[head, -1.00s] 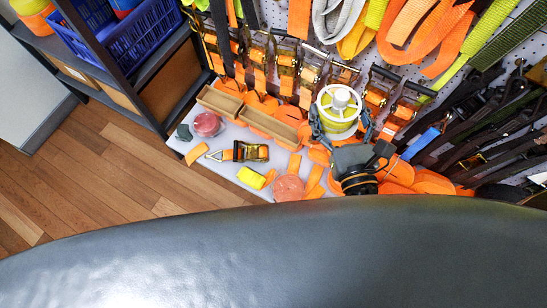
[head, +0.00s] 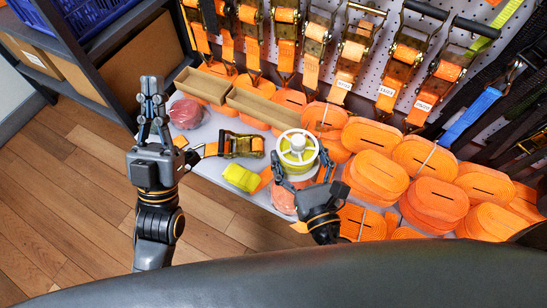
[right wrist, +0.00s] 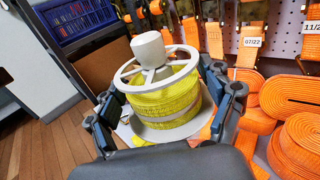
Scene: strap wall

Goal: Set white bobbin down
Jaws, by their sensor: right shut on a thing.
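The white bobbin (head: 297,147), wound with yellow strap, is upright over the pale bench top in the head view. My right gripper (head: 300,168) is shut on it, one finger on each side. In the right wrist view the bobbin (right wrist: 160,90) shows its white knob, spoked top ring and lower flange between the fingers. Whether its underside touches the bench is hidden. My left gripper (head: 152,95) is apart from it, at the left over the floor in the picture, fingers pointing up and close together. I see nothing between them; their exact opening is unclear.
Orange strap rolls (head: 370,175) crowd the bench right of the bobbin. A ratchet buckle (head: 240,145), yellow piece (head: 241,178), red round thing (head: 186,113) and shallow wooden trays (head: 262,108) lie left of it. Ratchets hang on the pegboard (head: 340,60) behind.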

